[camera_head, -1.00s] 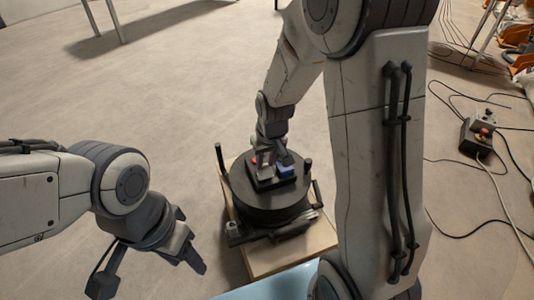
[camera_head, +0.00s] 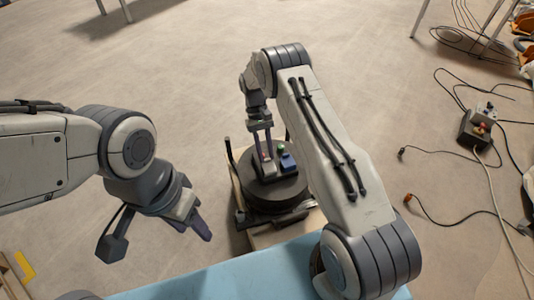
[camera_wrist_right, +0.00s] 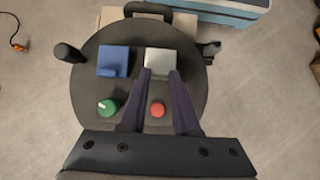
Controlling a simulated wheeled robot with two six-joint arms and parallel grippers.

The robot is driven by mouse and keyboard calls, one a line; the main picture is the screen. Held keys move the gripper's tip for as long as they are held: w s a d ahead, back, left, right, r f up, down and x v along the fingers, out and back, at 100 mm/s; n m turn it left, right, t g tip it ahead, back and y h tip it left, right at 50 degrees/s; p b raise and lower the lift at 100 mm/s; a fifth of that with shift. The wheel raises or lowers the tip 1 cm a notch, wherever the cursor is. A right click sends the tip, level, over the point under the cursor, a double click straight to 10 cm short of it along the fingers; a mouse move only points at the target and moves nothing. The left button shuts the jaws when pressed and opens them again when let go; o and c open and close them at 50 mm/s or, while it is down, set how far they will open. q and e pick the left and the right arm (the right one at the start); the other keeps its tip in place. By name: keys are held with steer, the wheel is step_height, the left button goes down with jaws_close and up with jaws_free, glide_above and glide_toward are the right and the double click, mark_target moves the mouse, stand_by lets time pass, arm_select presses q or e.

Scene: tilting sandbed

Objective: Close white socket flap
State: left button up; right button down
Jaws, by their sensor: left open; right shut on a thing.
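The white socket flap (camera_wrist_right: 160,62) stands out on the round black turntable (camera_wrist_right: 85,95) in the right wrist view. My right gripper (camera_wrist_right: 160,73) has its two dark fingers at the near edge of this flap, shut on it. In the head view, my right gripper (camera_head: 264,157) reaches down to the panel from above, and its fingers partly hide the flap. My left gripper (camera_head: 197,222) is open and empty, well left of the turntable.
A blue flap (camera_wrist_right: 113,61) sits left of the white one. A green knob (camera_wrist_right: 108,106) and a red button (camera_wrist_right: 157,110) lie nearer. Dark posts (camera_wrist_right: 68,52) stand at the turntable's rim. A light blue surface (camera_head: 215,275) is in front.

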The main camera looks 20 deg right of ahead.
steer(key=shift+w+f+g+b, duration=0.3)
steer(key=shift+f+g+b, duration=0.55)
steer(key=shift+b, duration=0.6)
steer(key=shift+r+g+b, duration=0.15)
steer(key=shift+g+b, duration=0.1)
steer(key=shift+b, duration=0.15)
steer(key=shift+w, duration=0.1)
steer(key=c, duration=0.6)
jaws_free()
steer(key=shift+c, duration=0.2)
